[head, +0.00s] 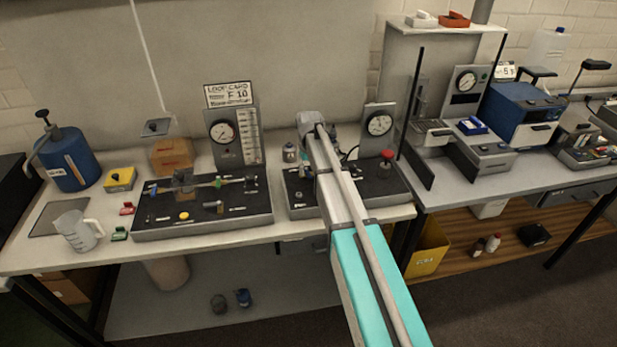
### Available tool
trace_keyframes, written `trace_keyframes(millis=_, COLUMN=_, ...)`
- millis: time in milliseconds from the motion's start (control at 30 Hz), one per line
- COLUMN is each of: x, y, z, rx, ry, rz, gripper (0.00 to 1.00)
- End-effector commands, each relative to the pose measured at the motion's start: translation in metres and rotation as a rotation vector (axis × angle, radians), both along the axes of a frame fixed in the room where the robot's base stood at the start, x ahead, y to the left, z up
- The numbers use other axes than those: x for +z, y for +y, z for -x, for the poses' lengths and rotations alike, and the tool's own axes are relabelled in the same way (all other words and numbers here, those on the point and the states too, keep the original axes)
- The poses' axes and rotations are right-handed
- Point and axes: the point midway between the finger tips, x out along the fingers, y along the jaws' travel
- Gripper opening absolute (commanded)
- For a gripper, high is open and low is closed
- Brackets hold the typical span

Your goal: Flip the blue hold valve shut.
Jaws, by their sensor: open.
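A black panel (158,222) on the left bench carries a small horizontal assembly with a clear-grey body (183,179). Small coloured fittings lie along its line, including a green one (218,183) and a blue-green one (250,178). I cannot tell for sure which is the blue hold valve or how its handle is turned. A yellow button (184,215) and a grey knob (213,206) sit on the panel. My arm reaches up from the lower right across a second black panel. My gripper cannot be made out; the far end of the arm hides that spot.
A gauge board (223,133) with a label card stands behind the left panel. A second panel (393,186) has a gauge and a red knob. A beaker (76,231), blue pump bottle (69,160), yellow box (119,179) and cardboard box (171,156) stand at left.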

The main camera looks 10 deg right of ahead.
Motion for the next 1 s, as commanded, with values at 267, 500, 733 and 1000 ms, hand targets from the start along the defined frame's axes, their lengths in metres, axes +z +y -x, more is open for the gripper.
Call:
trace_keyframes(millis=267, x=-0.0116, y=-0.0001, z=0.0000, rx=0.000, ry=0.000, rz=0.000, gripper=0.56)
trace_keyframes(millis=500, x=-0.0117, y=-0.0002, z=0.0000, rx=0.000, ry=0.000, rz=0.000, gripper=0.56)
trace_keyframes(millis=733, x=-0.0116, y=-0.0003, z=0.0001, rx=0.000, ry=0.000, rz=0.000, gripper=0.37)
trace_keyframes(millis=1000, x=-0.0117, y=-0.0005, z=0.0001, rx=-0.001, ry=0.000, rz=0.000, gripper=0.00)
